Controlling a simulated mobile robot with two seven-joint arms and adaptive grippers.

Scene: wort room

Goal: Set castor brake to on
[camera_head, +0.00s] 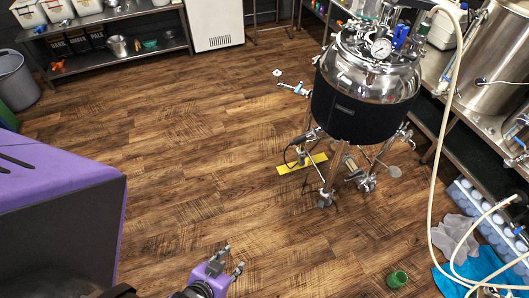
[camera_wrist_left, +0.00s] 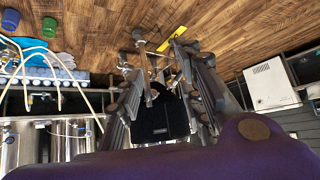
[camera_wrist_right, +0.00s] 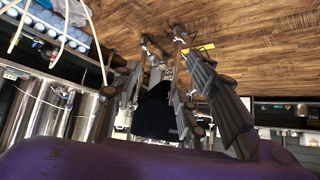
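A steel vessel with a black jacket (camera_head: 352,108) stands on legs on the floor at right of centre in the head view. Castors show at its feet, one in front (camera_head: 326,199) and one to the right (camera_head: 367,184). The brake levers are too small to read as on or off. My left gripper (camera_head: 236,258) is low in the head view, well apart from the vessel, its fingers spread and empty. The left wrist view shows the vessel (camera_wrist_left: 158,122) beyond the open fingers. My right gripper (camera_wrist_right: 175,85) is also open and empty, with the vessel (camera_wrist_right: 154,115) beyond it.
A yellow strip (camera_head: 301,165) lies beside the vessel's feet. A pale hose (camera_head: 437,170) hangs at the right, near a blue cloth (camera_head: 470,272) and a green cup (camera_head: 397,279). A purple-topped block (camera_head: 55,185) stands at left. The floor between is clear.

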